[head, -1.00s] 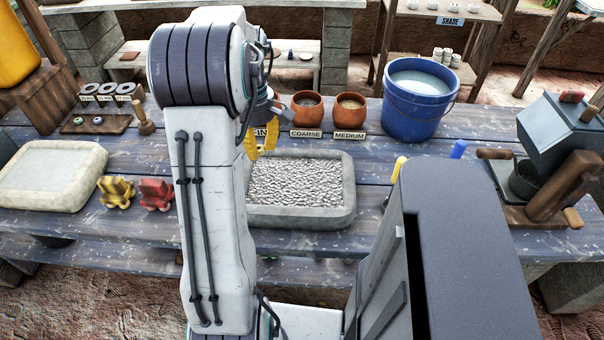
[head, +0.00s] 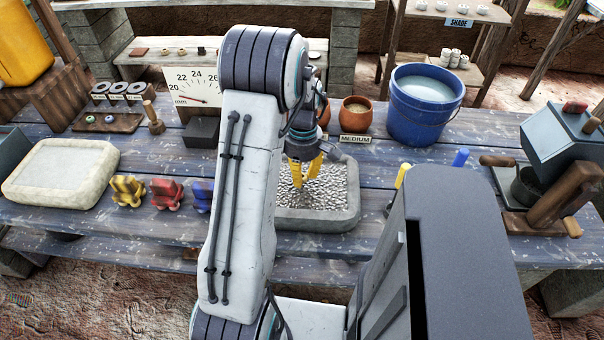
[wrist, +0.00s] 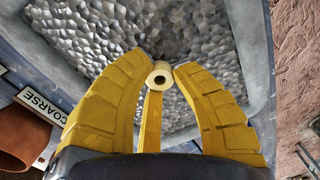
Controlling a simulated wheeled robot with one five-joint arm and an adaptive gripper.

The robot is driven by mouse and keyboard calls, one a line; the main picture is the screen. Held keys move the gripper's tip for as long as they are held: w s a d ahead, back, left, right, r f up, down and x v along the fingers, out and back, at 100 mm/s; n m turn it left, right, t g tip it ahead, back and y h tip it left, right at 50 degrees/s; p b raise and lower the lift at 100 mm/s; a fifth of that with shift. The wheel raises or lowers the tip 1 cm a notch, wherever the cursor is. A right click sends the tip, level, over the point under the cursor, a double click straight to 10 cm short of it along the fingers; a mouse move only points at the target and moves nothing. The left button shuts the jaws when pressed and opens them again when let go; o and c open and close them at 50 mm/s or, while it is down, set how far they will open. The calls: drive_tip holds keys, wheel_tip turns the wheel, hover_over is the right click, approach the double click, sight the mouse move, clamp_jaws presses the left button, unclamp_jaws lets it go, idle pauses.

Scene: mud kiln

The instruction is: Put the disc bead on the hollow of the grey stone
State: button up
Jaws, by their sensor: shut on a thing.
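My gripper (head: 307,180) points down over the grey stone (head: 318,220), a rectangular trough with a raised rim and a hollow with a rough, pebbly bottom. In the wrist view my yellow fingers (wrist: 165,68) are shut on the disc bead (wrist: 160,77), a small cream round piece with a dark centre hole. The bead is at the fingertips with the hollow (wrist: 195,35) behind it. I cannot tell how high it is above the bottom. In the head view the bead cannot be made out, and my arm hides the trough's left side.
A pale stone slab (head: 60,172) lies left, with yellow (head: 127,190), red (head: 166,194) and blue (head: 202,196) pieces beside it. Behind the trough are a clay pot (head: 355,115) and a blue bucket (head: 424,105). A crank device (head: 550,170) stands right.

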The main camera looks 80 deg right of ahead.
drive_tip(key=shift+f, duration=0.55)
drive_tip(key=shift+f, duration=0.1)
drive_tip(key=o, duration=0.8)
